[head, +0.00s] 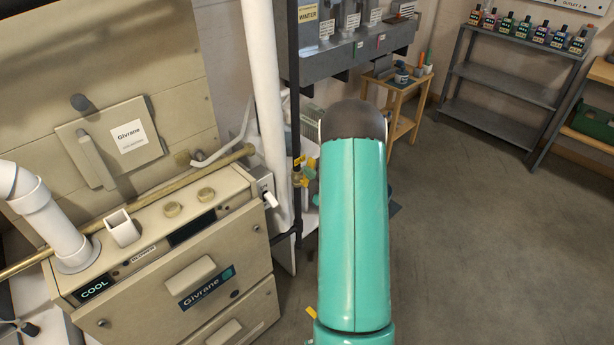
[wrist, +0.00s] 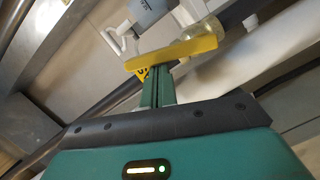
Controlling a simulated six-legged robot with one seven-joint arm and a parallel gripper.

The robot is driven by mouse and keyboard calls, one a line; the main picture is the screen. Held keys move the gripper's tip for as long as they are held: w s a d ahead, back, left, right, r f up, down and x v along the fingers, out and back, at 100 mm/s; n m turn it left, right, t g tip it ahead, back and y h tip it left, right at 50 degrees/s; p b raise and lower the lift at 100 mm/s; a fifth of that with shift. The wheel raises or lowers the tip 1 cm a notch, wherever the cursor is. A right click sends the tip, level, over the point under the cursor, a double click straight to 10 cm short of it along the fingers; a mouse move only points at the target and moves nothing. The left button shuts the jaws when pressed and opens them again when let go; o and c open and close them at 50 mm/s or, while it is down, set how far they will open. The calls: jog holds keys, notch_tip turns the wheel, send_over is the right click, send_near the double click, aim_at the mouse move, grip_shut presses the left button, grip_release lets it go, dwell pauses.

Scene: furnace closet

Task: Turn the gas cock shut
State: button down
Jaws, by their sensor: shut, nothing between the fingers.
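The gas cock has a yellow lever (wrist: 172,52) and a brass-coloured body (wrist: 203,33) on a dark pipe. In the wrist view the lever lies at a slant across the picture, just beyond my fingertips. My gripper (wrist: 160,72) is shut and empty, with its green fingers pointing at the lever's underside. The fingertips are very close to the lever; I cannot tell whether they touch. In the head view the gas cock (head: 298,176) is small, on the dark upright pipe left of my arm. My arm hides most of the gripper there.
The beige furnace (head: 190,270) stands at the left, with a white pipe (head: 264,100) beside the dark pipe. A wooden stand (head: 402,108) and a grey shelf (head: 500,87) with bottles are at the back. The floor (head: 490,240) at the right is clear.

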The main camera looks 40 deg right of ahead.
jog(key=d+f+m+g+y, duration=0.1)
jog(key=d+f+m+y, duration=0.2)
jog(key=d+m, duration=0.3)
jog(key=m, duration=0.4)
jog(key=shift+f, duration=0.2)
jog(key=shift+w+d+f, duration=0.1)
dwell(0.4)
dwell(0.5)
